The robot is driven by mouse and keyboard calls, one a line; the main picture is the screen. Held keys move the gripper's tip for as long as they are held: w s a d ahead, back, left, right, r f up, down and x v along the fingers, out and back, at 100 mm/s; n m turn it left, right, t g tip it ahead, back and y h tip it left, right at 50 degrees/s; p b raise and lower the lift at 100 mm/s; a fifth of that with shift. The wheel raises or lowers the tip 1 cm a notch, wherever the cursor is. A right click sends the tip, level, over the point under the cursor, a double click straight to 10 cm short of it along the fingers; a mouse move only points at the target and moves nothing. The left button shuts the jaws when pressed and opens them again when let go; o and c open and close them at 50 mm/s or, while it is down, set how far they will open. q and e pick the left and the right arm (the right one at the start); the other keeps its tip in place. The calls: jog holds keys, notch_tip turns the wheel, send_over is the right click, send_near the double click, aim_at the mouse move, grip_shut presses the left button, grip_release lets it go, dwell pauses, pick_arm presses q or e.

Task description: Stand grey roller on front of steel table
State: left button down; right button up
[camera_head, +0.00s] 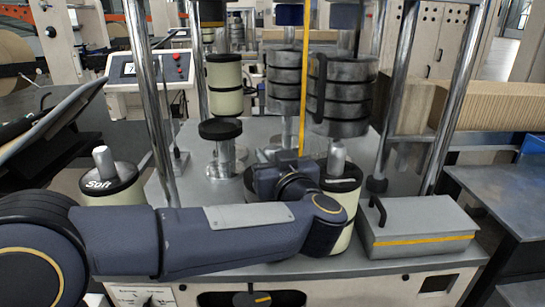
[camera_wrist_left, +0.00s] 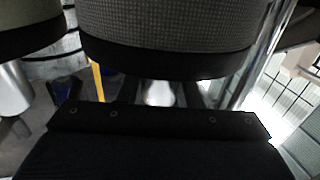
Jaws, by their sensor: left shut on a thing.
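A grey, mesh-textured roller (camera_wrist_left: 170,25) with a black lower band fills the top of the left wrist view, very close to the black hand body. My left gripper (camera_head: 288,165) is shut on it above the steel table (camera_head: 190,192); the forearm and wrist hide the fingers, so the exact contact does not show. In the head view, banded grey cylinders (camera_head: 350,92) stand at centre right, behind and above my wrist; I cannot tell which of them is held. My right gripper is not in view.
A cream roller (camera_head: 345,185) with a black top stands partly behind my wrist. A grey lidded box (camera_head: 420,222) sits at the table's right front. Another cream roller (camera_head: 110,188) is at left. Chrome posts (camera_head: 398,85) and a yellow strip (camera_head: 305,80) rise nearby.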

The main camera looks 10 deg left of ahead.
pick_arm(q)
jog(key=c, duration=1.5)
grip_release()
jog(key=shift+f, duration=0.15)
jog(key=o, duration=0.5)
jog(key=shift+c, duration=0.2)
jog(key=shift+s+r, duration=0.1)
jog(key=shift+r, duration=0.15)
jog(key=b+v, duration=0.1)
jog(key=v, duration=1.1)
jog(key=shift+f, duration=0.15)
